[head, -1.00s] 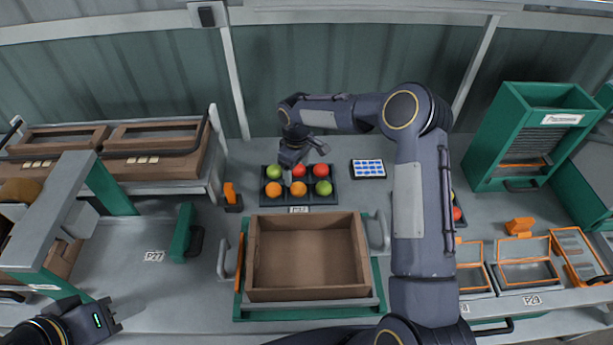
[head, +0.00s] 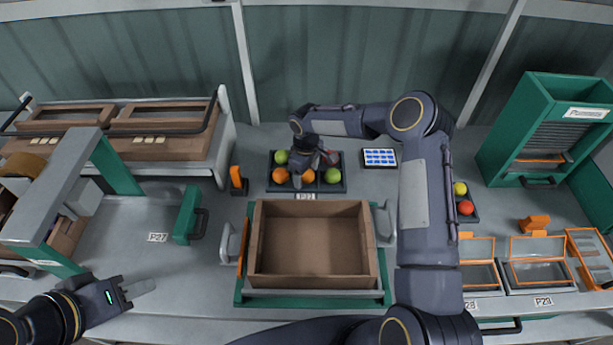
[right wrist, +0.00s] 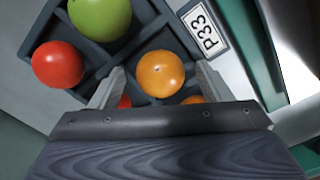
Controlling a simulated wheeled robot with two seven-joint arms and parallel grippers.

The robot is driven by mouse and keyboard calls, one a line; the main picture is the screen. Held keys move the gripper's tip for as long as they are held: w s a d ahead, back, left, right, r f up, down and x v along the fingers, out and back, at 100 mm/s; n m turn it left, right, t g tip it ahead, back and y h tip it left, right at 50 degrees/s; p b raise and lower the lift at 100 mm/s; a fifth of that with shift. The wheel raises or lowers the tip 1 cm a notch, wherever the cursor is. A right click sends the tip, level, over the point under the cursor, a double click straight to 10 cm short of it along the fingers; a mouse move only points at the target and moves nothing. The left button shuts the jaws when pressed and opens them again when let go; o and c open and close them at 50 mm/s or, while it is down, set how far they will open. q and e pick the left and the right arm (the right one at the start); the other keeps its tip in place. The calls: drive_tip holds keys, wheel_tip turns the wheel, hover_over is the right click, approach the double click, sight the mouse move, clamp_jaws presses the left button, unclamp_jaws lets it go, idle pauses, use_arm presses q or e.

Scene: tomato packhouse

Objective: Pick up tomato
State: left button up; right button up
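A dark tray (head: 345,187) labelled P33 holds several red, orange and green tomatoes in compartments. The front middle orange tomato (head: 308,176) also shows in the right wrist view (right wrist: 160,73). My right gripper (head: 306,172) is low over the tray, pointing down, and hides part of the back row. In the right wrist view my right gripper (right wrist: 160,70) is open, with one finger on each side of this orange tomato. A red tomato (right wrist: 58,65) and a green tomato (right wrist: 100,15) lie beside it. My left gripper (head: 140,288) is low at the left, away from the tray; its opening is unclear.
A brown crate (head: 312,283) stands on a green-edged stand in front of the tray. A blue-and-white panel (head: 380,157) lies right of the tray. A second small tray (head: 473,217) with red and yellow tomatoes is partly behind my right arm.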

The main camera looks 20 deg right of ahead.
drive_tip(key=c, duration=0.8)
drive_tip(key=shift+o, duration=0.2)
drive_tip(key=shift+r, duration=0.15)
